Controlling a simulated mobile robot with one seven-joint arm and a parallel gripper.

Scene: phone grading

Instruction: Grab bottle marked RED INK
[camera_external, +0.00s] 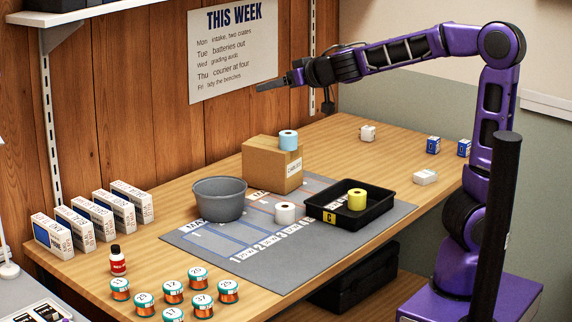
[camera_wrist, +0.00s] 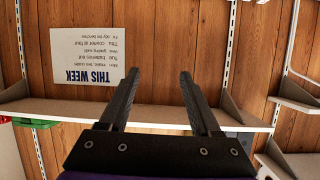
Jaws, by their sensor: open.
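A small bottle (camera_external: 117,261) with a red label and dark cap stands upright at the front left of the table in the external view. Its label print is too small to read. My gripper (camera_external: 272,87) is raised high above the back of the table, in front of the wall, far to the upper right of the bottle. In the wrist view my gripper (camera_wrist: 158,85) has its two fingers spread apart with nothing between them. The bottle is not in the wrist view.
A grey bowl (camera_external: 219,200), a cardboard box (camera_external: 268,170) and a black tray (camera_external: 385,212) sit on or by the grey mat (camera_external: 258,276).

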